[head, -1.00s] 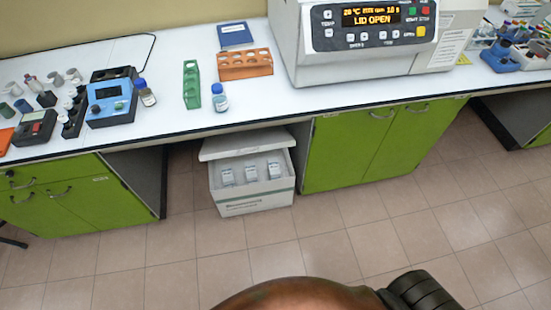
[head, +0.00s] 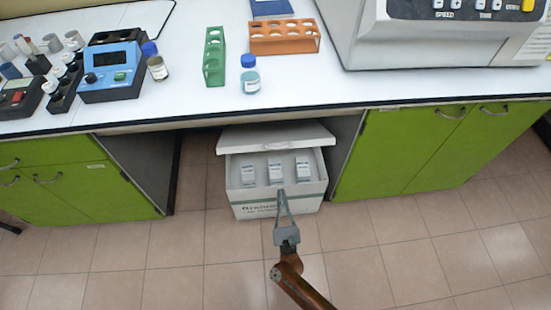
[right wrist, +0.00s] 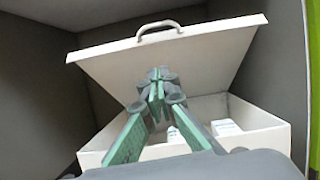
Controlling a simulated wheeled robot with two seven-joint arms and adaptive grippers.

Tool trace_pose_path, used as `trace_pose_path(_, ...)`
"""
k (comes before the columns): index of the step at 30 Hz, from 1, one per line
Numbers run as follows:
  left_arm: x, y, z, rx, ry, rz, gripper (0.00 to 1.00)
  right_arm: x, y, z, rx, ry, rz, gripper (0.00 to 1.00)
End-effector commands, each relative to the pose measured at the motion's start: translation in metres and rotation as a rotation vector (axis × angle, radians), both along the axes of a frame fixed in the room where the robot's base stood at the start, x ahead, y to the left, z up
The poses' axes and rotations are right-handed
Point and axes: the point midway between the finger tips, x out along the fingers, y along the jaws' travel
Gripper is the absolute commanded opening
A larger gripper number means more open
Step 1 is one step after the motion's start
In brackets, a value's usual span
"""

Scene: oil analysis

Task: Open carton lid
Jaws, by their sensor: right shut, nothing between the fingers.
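The white carton (head: 309,203) stands on the floor under the bench, with several small white boxes (head: 275,168) inside. Its lid (head: 276,137) is raised and tilted at the back, so the inside shows. In the right wrist view the lid (right wrist: 215,50) slants over the rear of the carton (right wrist: 262,140), with a grey handle (right wrist: 160,29) along its upper edge. My right gripper (head: 281,192) is shut and empty at the carton's front; whether it touches the carton is unclear. In the wrist view its fingertips (right wrist: 155,76) overlap the lid. My left gripper is not in view.
Green cabinets (head: 400,150) flank the carton's recess. The white bench top (head: 200,90) above holds a blue device (head: 110,72), a green rack (head: 214,58), an orange rack (head: 284,37), bottles and a large machine (head: 400,40). Tiled floor (head: 420,250) in front is clear.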

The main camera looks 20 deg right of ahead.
Motion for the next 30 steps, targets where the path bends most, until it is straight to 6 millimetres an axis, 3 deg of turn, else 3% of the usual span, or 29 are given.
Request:
trace_pose_path(8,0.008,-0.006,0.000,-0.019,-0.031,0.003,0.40,0.023,-0.007,0.016,0.067,-0.039,-0.001,0.00)
trace_pose_path(20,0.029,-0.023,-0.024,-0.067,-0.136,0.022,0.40,0.095,-0.028,0.042,0.062,-0.036,0.000,0.00)
trace_pose_path(24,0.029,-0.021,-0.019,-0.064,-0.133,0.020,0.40,0.101,-0.030,0.065,0.064,-0.037,0.000,0.00)
trace_pose_path(30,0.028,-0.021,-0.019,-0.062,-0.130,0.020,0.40,0.107,-0.031,0.078,0.061,-0.036,0.000,0.00)
